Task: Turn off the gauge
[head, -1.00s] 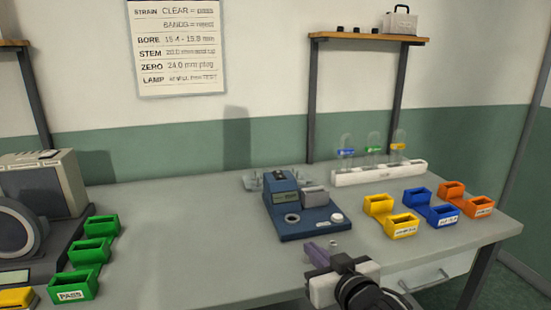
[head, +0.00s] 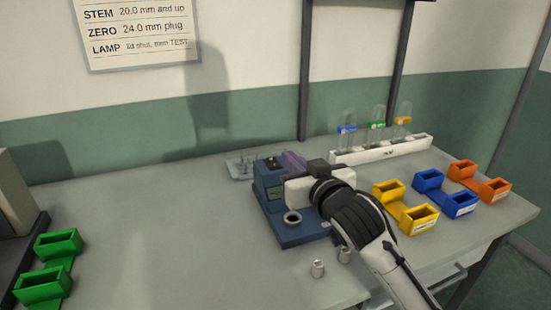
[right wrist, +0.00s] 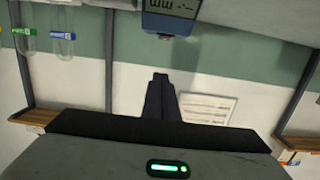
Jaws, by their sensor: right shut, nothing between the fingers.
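The blue gauge (head: 278,222) stands on the grey table, with a ring-shaped port (head: 292,217) at its front left. My right arm covers its right part, and its front right corner is hidden. My right gripper (head: 293,160) is at the gauge's upper back, with its purple fingers together and empty; I cannot tell whether they touch the gauge. In the right wrist view the shut fingers (right wrist: 160,85) point toward the gauge's lit display (right wrist: 172,8), which shows dashes and "mm" upside down. My left gripper is out of view.
Two small metal pieces (head: 318,268) stand on the table in front of the gauge. Yellow (head: 419,222), blue (head: 459,213) and orange (head: 495,192) bins are at right. A white rack (head: 380,150) with tubes stands behind them. Green bins (head: 45,285) are at left.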

